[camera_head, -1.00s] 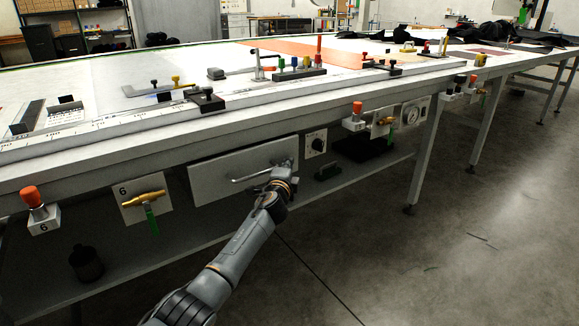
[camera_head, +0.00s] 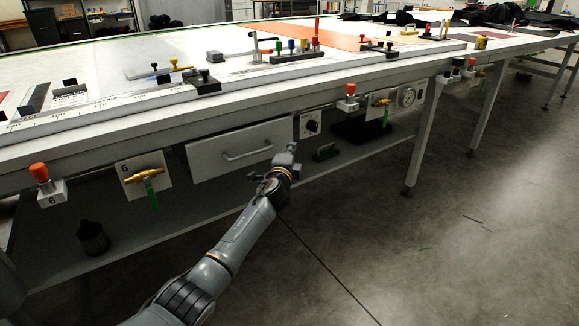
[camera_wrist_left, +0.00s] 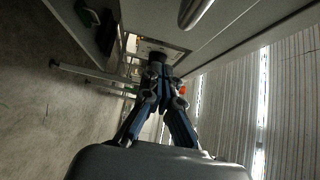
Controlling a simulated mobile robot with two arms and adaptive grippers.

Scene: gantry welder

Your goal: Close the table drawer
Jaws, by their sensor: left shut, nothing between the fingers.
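The table drawer (camera_head: 205,157) is a grey flat front under the table edge, with a bar handle (camera_head: 247,154). A dark gap shows along its left side; I cannot tell how far it stands out. My left gripper (camera_head: 290,149) is by the drawer's right end, clear of the handle, shut and empty. In the left wrist view the gripper's fingers (camera_wrist_left: 160,63) are together, and the handle (camera_wrist_left: 196,12) shows at the top, apart from them. My right gripper is out of view.
Right of the drawer is a panel with a black knob (camera_head: 312,125). Left of it is a plate with a brass valve (camera_head: 145,174). A lower shelf (camera_head: 215,226) runs under the table. Open floor (camera_head: 450,250) lies to the right.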

